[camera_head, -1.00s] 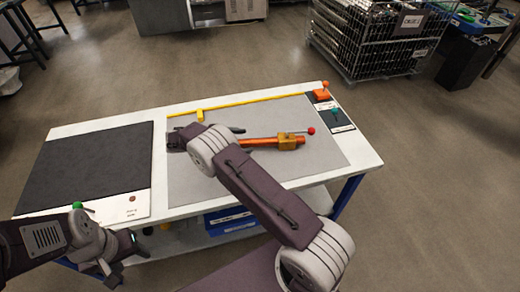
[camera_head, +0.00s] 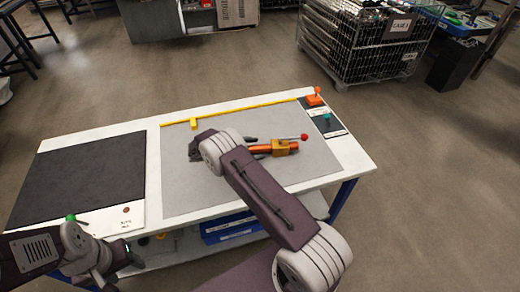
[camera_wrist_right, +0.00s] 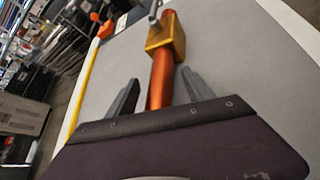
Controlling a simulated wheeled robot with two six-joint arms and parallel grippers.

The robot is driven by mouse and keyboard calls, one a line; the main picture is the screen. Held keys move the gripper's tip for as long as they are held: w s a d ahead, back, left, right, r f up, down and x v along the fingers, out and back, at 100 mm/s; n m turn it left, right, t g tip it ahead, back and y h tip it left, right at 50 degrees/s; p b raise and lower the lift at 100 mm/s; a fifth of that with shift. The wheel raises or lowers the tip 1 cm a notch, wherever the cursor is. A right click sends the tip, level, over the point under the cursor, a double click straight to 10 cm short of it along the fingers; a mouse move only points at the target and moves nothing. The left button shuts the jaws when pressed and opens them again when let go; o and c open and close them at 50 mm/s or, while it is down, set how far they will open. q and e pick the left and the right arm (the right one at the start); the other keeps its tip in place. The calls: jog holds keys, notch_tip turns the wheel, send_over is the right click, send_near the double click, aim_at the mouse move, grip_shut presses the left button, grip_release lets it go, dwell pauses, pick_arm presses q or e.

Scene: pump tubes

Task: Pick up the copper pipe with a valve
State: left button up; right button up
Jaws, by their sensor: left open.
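The copper pipe (camera_head: 262,149) lies on the grey mat of the table, with a brass valve block (camera_head: 285,147) and a red-tipped handle (camera_head: 304,137) toward its right end. My right gripper (camera_head: 250,148) is open over the pipe, left of the valve. In the right wrist view the pipe (camera_wrist_right: 162,75) runs between the two separated fingers (camera_wrist_right: 157,92), with gaps on both sides. The wrist and forearm hide the pipe's left part in the head view. My left gripper (camera_head: 118,268) is open and empty at the table's front left.
A black mat (camera_head: 80,180) covers the table's left part. A yellow strip (camera_head: 240,109) runs along the back edge of the grey mat (camera_head: 185,200). An orange-red fitting (camera_head: 314,97) and a teal fitting (camera_head: 327,119) stand at the right. A wire cage (camera_head: 360,40) stands behind.

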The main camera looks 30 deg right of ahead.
grip_shut()
jog(key=shift+s, duration=0.1)
dwell(1.1)
